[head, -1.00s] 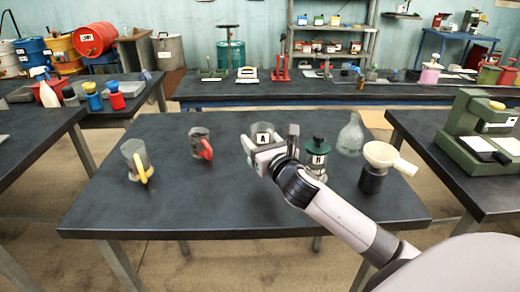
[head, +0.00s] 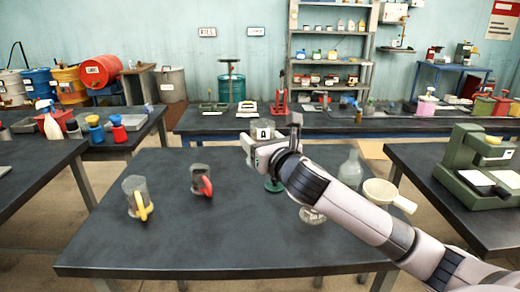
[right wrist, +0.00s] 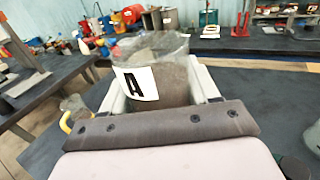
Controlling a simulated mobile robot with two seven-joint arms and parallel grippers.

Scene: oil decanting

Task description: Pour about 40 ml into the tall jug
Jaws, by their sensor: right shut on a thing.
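My right gripper (head: 272,143) is shut on a clear container labelled A (head: 263,133), held raised above the table's far part. In the right wrist view the container (right wrist: 172,85) stands about upright between the fingers; its liquid level is unclear. A clear jug with a yellow handle (head: 134,188) stands at the table's left, to the left of the gripper. A jug with a red handle (head: 197,175) stands between them and looks slightly shorter. Both jugs are upright. The yellow-handled jug also shows at the lower left of the right wrist view (right wrist: 76,106). My left gripper is not in view.
A green item (head: 273,185) is below my gripper. Container B's base (head: 312,217) shows under my arm, which hides the rest. A clear flask (head: 350,170) and a cream funnel (head: 380,191) stand at the right. The table's front left (head: 170,245) is clear.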

